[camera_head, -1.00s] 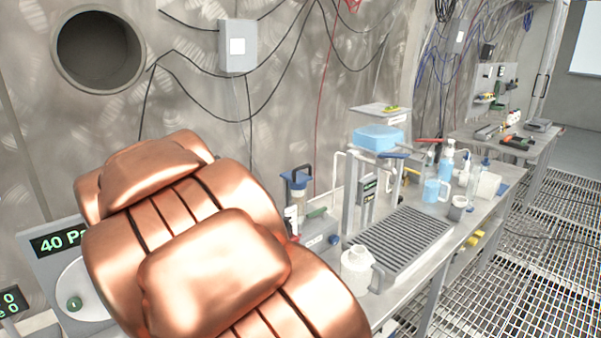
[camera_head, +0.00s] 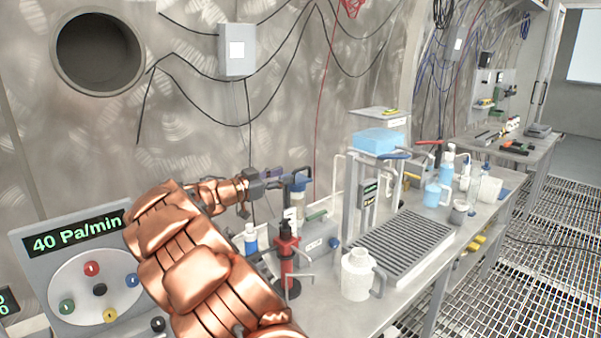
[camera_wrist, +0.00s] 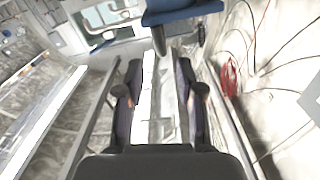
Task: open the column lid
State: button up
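A small column (camera_head: 297,203) with a pale cylinder and a dark blue lid (camera_head: 299,180) stands at the back of the bench, near the wall. My gripper (camera_head: 274,174) is just left of the lid, at about its height. In the wrist view, a blue part (camera_wrist: 182,13), which looks like the lid, sits at the top beyond my fingertips, slightly right of centre. My gripper's fingers (camera_wrist: 160,72) are apart with nothing visible held between them. I cannot tell whether any finger touches the lid.
A red stand (camera_head: 287,258), a blue-labelled bottle (camera_head: 251,240) and a white jug (camera_head: 357,275) are near my arm. A metal frame with a blue block (camera_head: 379,141) stands right of the column. A dial panel (camera_head: 88,270) is at left.

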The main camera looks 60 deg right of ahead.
aim_at(295, 171)
jog(key=shift+p+x, duration=1.25)
jog(key=shift+x, duration=2.7)
jog(key=shift+w, duration=0.15)
grip_shut()
